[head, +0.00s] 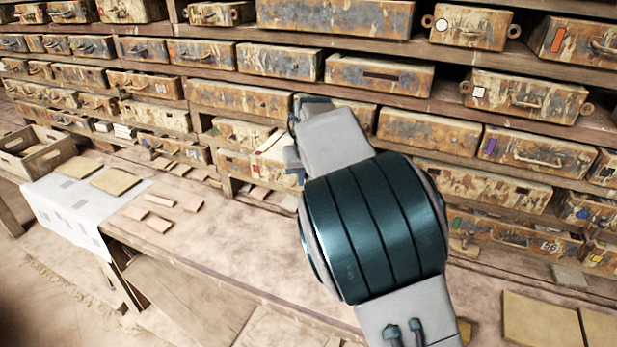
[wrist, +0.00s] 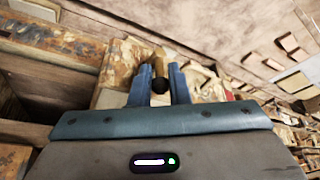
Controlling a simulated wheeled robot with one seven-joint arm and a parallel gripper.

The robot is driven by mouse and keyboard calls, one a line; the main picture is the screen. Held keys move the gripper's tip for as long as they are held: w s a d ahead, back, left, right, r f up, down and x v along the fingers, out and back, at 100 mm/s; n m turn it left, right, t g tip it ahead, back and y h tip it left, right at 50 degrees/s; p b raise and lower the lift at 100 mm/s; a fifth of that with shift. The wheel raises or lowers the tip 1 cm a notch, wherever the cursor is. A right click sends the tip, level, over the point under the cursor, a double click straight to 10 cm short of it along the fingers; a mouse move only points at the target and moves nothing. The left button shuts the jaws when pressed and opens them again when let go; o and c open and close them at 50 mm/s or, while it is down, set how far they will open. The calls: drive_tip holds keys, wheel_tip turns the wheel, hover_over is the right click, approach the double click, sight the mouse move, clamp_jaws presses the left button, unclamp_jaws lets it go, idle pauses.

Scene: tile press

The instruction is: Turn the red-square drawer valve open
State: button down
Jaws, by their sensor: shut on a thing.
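That part stands in front of a worn, rusty drawer front (wrist: 118,66). I cannot tell its full shape, as the fingers cover it. In the head view my arm reaches to the middle shelves, and its wrist hides the grasped part.
Shelves of rusty drawers fill the back. One upper right drawer has an orange-red bar (head: 557,39), another a white square (head: 479,92). The bench (head: 200,235) in front holds several flat tiles, a white cloth (head: 75,212) and a wooden crate (head: 38,150) at left.

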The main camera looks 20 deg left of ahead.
drive_tip(key=shift+r, duration=0.1)
idle(0.3)
drive_tip(key=c, duration=1.5)
unclamp_jaws()
drive_tip(key=shift+a, duration=0.1)
drive_tip(key=b+v, duration=0.1)
drive_tip(key=v, duration=1.2)
drive_tip(key=shift+s+r, duration=0.25)
drive_tip(key=shift+r, duration=0.05)
drive_tip(key=shift+w, duration=0.1)
